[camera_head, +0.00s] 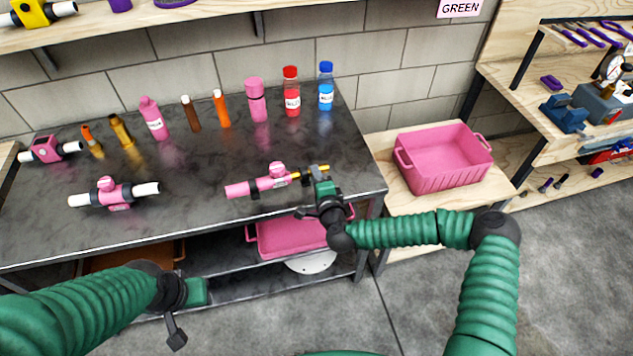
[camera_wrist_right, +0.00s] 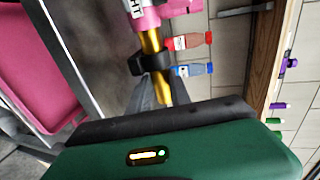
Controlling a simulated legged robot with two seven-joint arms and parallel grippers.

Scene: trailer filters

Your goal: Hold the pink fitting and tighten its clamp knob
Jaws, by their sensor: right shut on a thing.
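A pink fitting (camera_head: 262,184) with a round pink knob (camera_head: 277,169) on top is near the right end of the dark workbench (camera_head: 200,212). A gold rod (camera_head: 322,168) extends from its right end. My right gripper (camera_head: 311,182) is at that end, and its dark fingers close around the gold rod. In the right wrist view the gold rod (camera_wrist_right: 152,42) passes through the jaw (camera_wrist_right: 152,62), and only the pink fitting's end (camera_wrist_right: 150,15) shows. I cannot tell whether the fitting touches the bench. My left gripper (camera_head: 174,318) is in front of the bench, away from the fitting; its jaw opening is unclear.
A second pink fitting with white pipes (camera_head: 118,194) lies to the left, and a third (camera_head: 48,150) farther back. Several bottles, including a red one (camera_head: 291,92) and a blue one (camera_head: 326,87), line the back. A pink crate (camera_head: 443,160) stands at right.

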